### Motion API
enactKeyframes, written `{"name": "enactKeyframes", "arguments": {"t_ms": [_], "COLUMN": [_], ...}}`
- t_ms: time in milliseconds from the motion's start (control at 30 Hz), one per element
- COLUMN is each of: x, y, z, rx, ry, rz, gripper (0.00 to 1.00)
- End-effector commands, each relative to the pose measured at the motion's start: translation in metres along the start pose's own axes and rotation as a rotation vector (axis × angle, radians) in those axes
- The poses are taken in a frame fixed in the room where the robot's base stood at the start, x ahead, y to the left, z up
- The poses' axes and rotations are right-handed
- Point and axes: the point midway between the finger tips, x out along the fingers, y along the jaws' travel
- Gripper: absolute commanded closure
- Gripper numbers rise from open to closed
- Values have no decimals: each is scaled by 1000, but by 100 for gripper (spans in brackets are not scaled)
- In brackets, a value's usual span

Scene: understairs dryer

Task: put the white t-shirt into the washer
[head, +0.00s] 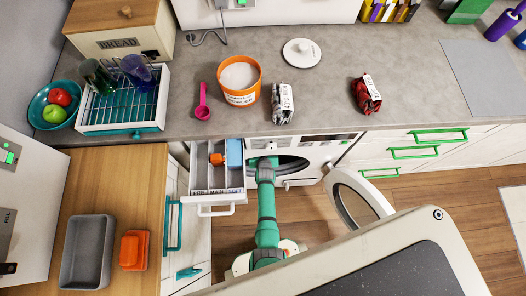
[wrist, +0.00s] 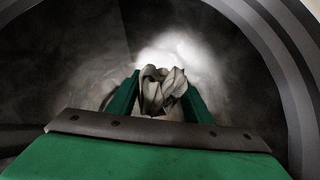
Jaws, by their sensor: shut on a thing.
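The washer (head: 308,157) stands under the counter with its round door (head: 358,198) swung open to the right. My green arm reaches into its drum opening, so my gripper is hidden in the head view. In the wrist view my gripper (wrist: 158,95) is inside the dark drum (wrist: 85,65), with its green fingers shut on a crumpled whitish cloth, the white t-shirt (wrist: 160,88). The cloth bunches up between the fingertips. A bright patch lights the drum's back behind it. I cannot tell whether the cloth touches the drum.
The detergent drawer (head: 215,178) is pulled out just left of my arm. The open door stands close on the right. Wooden floor (head: 415,185) is clear at right.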

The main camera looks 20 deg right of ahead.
Motion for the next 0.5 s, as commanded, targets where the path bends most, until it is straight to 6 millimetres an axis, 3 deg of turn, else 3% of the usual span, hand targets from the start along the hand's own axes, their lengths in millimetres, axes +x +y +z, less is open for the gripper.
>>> {"name": "enactKeyframes", "arguments": {"t_ms": [500], "x": [47], "y": [0], "z": [-33], "rx": [2], "ry": [1], "rz": [0], "gripper": [79]}}
